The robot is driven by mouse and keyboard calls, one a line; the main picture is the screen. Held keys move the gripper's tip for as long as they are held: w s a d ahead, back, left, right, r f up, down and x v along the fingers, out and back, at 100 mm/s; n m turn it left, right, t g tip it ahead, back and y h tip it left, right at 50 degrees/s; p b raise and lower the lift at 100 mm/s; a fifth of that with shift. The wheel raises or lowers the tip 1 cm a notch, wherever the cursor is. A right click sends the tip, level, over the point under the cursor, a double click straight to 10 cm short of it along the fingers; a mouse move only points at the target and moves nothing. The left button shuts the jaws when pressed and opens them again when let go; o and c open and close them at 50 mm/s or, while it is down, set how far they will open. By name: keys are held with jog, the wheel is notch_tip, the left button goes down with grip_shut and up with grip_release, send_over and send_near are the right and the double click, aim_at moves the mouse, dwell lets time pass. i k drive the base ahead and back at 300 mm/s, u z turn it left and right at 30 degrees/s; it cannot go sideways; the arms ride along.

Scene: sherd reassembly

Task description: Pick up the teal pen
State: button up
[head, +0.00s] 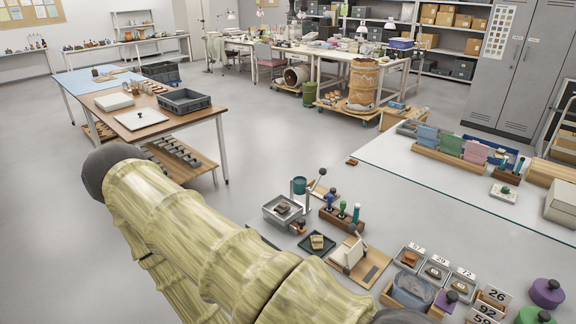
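I cannot single out a teal pen for certain. A slim upright teal object (356,213) stands at the right end of a wooden block (342,219) on the near table, beside blue and green handled pieces. Another teal upright object (518,164) stands in a small wooden holder at the back of the glass-topped table. Both are too small to tell whether they are pens. My arm, in a pale yellow-green sleeve, crosses the lower left and bottom. My gripper is not in view.
A wooden bench (180,122) stands left, across open floor.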

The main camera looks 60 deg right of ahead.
aim_at(358, 208)
jog(key=u, duration=0.5)
jog(key=i, duration=1.4)
jog(key=z, duration=3.25)
